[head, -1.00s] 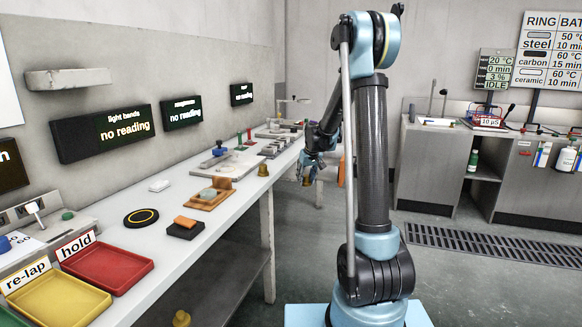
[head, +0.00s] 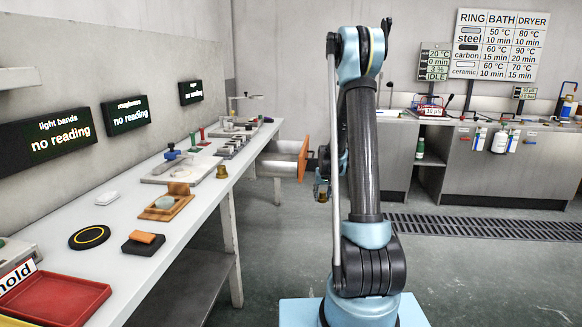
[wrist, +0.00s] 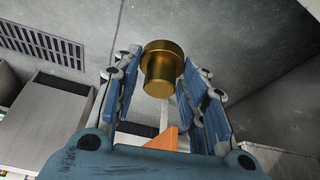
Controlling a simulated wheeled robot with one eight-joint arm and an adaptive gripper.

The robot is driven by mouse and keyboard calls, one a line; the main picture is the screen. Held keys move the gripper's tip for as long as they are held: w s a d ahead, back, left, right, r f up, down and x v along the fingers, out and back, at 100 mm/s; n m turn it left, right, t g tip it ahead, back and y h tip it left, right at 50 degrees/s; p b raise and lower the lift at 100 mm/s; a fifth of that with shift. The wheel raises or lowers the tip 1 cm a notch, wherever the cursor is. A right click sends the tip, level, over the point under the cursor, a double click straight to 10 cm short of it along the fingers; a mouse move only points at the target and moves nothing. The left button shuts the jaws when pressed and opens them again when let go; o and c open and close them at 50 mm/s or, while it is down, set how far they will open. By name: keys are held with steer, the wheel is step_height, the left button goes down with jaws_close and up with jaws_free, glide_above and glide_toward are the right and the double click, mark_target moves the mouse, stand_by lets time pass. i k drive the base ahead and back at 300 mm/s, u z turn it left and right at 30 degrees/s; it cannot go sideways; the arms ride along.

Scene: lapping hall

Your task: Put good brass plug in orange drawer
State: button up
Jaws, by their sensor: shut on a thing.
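My gripper (wrist: 160,64) is shut on a brass plug (wrist: 162,70), a stepped cylinder with a wide flange, held between the blue finger pads. In the head view my gripper (head: 322,178) is partly hidden by my arm, with the plug (head: 320,193) below it. The orange drawer (head: 304,158) stands pulled out beyond the far end of the bench, just left of my gripper. Its metal side shows, but its inside is mostly hidden. An orange piece, likely the drawer front (wrist: 168,138), shows low between the fingers in the wrist view. Another brass plug (head: 222,171) stands on the bench edge.
The long white bench (head: 120,215) runs along the left wall. It carries a red tray (head: 55,300), a black pad with an orange block (head: 143,242) and a wooden fixture (head: 165,208). Grey cabinets (head: 490,165) stand at the back right. The floor between is clear.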

mark_target(286, 160)
steer(key=z, duration=0.95)
steer(key=k, duration=1.3)
steer(key=u, duration=0.65)
steer(key=i, duration=1.7)
